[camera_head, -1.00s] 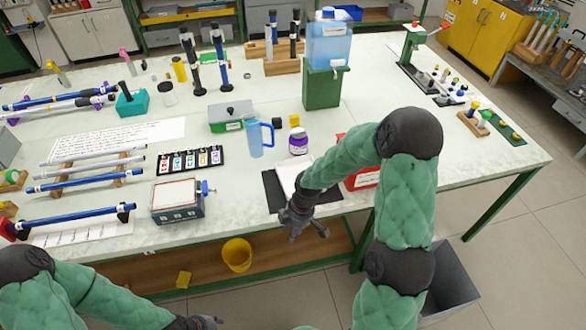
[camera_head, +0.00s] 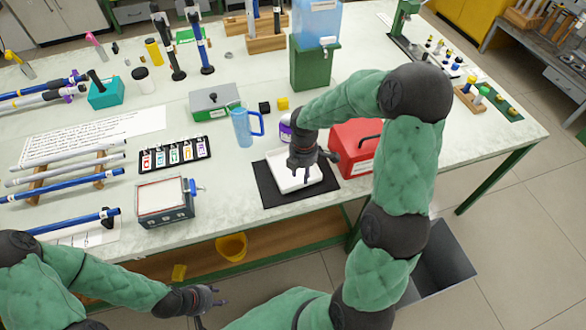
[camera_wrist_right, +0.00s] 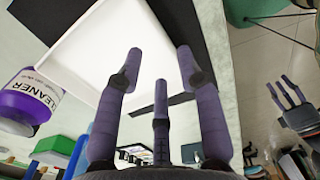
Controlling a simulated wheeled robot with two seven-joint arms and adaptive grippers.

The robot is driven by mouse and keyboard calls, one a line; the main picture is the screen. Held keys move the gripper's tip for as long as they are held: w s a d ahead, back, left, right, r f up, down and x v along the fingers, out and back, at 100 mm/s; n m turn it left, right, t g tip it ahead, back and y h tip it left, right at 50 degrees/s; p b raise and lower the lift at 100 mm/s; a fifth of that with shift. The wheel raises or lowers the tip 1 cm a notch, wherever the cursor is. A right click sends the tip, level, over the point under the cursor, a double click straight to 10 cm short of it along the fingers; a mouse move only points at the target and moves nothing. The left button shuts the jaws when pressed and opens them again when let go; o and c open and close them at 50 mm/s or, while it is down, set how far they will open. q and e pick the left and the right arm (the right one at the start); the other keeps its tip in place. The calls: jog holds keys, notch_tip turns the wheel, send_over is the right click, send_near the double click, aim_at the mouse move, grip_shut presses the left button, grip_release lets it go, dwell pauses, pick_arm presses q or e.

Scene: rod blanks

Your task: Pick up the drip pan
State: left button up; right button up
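The drip pan looks to be the shallow white tray (camera_head: 277,171) lying on a black mat (camera_head: 268,190) near the table's front edge. It also shows in the right wrist view (camera_wrist_right: 90,55), with a raised rim. My right gripper (camera_head: 306,175) is above the tray's right part in the head view and hides some of it. In the right wrist view its fingers (camera_wrist_right: 160,80) are spread, with nothing between them; whether they touch the tray is unclear. My left gripper (camera_head: 208,297) is low in front of the table, away from the tray, its fingers apart and empty.
A red box (camera_head: 352,147) with a dark handle stands just right of the tray. A purple cleaner bottle (camera_wrist_right: 35,95) is behind it, with a blue jug (camera_head: 243,127) to the left.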

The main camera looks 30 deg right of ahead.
aim_at(302, 186)
jog(key=f, duration=0.1)
jog(key=f+b, duration=0.1)
jog(key=f, duration=0.1)
jog(key=f+b, duration=0.1)
jog(key=f, duration=0.1)
jog(key=shift+s+a, duration=0.1)
jog(key=shift+s, duration=0.2)
grip_shut()
